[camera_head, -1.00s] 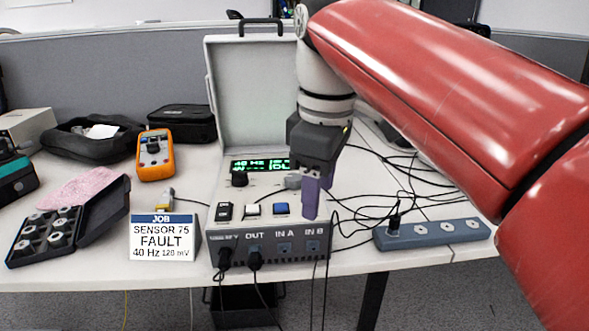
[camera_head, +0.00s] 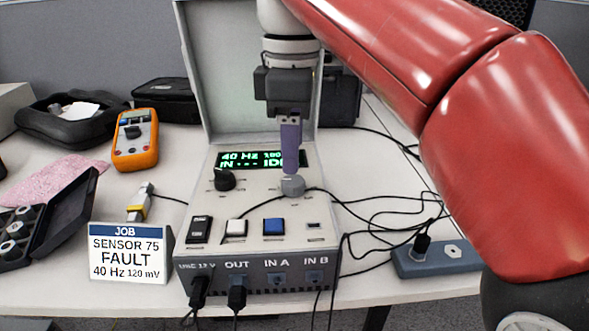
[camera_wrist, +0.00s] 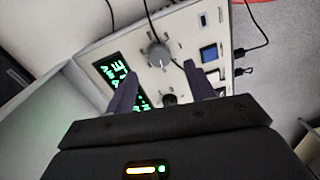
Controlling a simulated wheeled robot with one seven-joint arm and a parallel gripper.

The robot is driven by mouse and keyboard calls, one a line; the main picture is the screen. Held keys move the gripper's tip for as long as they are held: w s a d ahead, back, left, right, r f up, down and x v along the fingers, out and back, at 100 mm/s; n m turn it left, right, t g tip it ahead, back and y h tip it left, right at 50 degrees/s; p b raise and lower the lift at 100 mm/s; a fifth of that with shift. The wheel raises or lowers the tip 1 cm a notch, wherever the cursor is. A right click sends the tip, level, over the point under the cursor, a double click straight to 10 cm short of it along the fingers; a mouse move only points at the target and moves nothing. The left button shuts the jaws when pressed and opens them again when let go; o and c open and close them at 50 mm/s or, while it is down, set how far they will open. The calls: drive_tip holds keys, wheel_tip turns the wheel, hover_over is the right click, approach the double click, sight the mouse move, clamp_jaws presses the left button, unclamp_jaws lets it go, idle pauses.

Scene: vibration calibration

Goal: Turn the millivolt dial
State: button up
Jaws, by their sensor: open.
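The calibrator box (camera_head: 206,252) stands open on the table with its lid raised. A grey dial (camera_head: 292,185) sits at the right of its panel, below the lit display (camera_head: 238,160). A black dial (camera_head: 225,180) sits at the left. I cannot read which is the millivolt dial. My gripper (camera_head: 290,166) points down just above the grey dial, partly covering the display's right end. In the wrist view, my gripper (camera_wrist: 160,88) has its fingers spread and empty. The grey dial (camera_wrist: 158,54) shows beyond the fingertips, and the black dial (camera_wrist: 170,99) shows between the fingers.
A job card (camera_head: 128,252) reads sensor 75, fault, 40 Hz, 120 mV. White (camera_head: 236,228) and blue (camera_head: 273,227) buttons lie in front of the dials. Black cables run right toward a power strip (camera_head: 437,258). An orange multimeter (camera_head: 135,140) lies at left.

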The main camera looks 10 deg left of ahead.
sight(293, 180)
wheel_tip(293, 180, down, 5)
drive_tip(key=shift+f+b, duration=0.15)
drive_tip(key=shift+b, duration=0.5)
drive_tip(key=c, duration=1)
drive_tip(key=shift+r+m+p, duration=0.3)
drive_tip(key=shift+m+p, duration=0.4)
drive_tip(key=shift+p, duration=0.25)
drive_tip(key=shift+f+m, duration=0.25)
drive_tip(key=shift+m, duration=0.15)
